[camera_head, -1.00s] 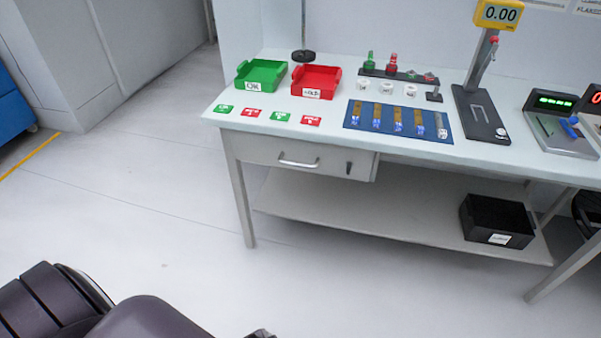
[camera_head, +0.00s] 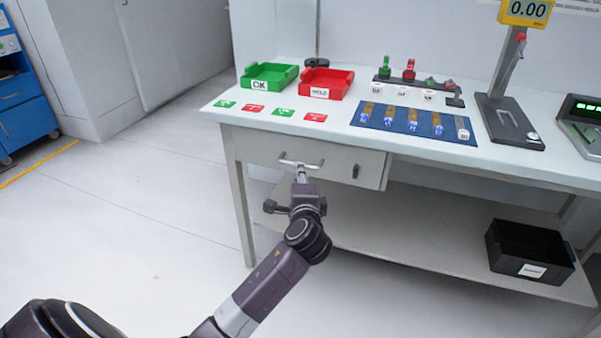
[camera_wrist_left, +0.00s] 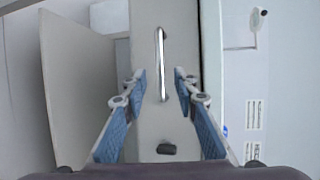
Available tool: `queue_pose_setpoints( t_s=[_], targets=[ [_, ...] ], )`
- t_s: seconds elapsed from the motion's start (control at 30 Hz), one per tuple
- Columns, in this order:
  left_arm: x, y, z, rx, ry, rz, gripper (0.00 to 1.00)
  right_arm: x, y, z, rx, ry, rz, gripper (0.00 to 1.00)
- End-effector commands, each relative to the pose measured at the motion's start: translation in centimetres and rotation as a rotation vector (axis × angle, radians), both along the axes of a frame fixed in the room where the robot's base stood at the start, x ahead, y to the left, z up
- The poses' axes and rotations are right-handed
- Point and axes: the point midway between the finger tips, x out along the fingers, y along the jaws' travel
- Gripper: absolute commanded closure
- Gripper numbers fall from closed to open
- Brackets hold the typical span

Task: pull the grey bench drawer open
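The grey bench drawer (camera_head: 336,164) sits under the left end of the bench top and looks shut. Its silver bar handle (camera_head: 290,160) is on the front; in the left wrist view the handle (camera_wrist_left: 162,55) runs upright in the picture. My left gripper (camera_head: 301,170) is right at the handle in the head view. In the left wrist view my left gripper (camera_wrist_left: 159,76) is open, its two blue-padded fingers on either side of the handle's lower part, with gaps showing. Whether the handle lies fully between the fingertips is hard to tell. My right gripper is not in view.
A dark latch-like piece (camera_head: 356,171) is on the drawer front. The bench top (camera_head: 340,125) carries a green tray (camera_head: 268,77), a red tray (camera_head: 326,83) and a blue mat (camera_head: 392,126). A black bin (camera_head: 530,255) stands on the lower shelf. The floor before the drawer is clear.

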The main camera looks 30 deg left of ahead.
Motion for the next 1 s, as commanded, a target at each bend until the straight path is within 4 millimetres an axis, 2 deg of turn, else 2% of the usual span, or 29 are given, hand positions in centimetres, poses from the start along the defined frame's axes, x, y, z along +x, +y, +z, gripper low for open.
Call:
queue_pose_setpoints(
  t_s=[0.37,0.53,0.9,1.0],
  targets=[
    [4.0,3.2,-0.9,0.003,-0.001,0.004,0.73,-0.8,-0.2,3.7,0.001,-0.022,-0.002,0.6],
    [5.5,4.1,-1.3,0.001,-0.001,0.001,0.73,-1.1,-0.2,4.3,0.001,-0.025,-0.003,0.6],
    [6.0,4.5,-1.3,-0.001,0.0,0.001,0.73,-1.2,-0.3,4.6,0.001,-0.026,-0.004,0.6],
    [6.0,4.5,-1.3,0.0,0.001,0.001,0.82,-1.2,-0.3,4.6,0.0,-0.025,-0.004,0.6]
  ],
)
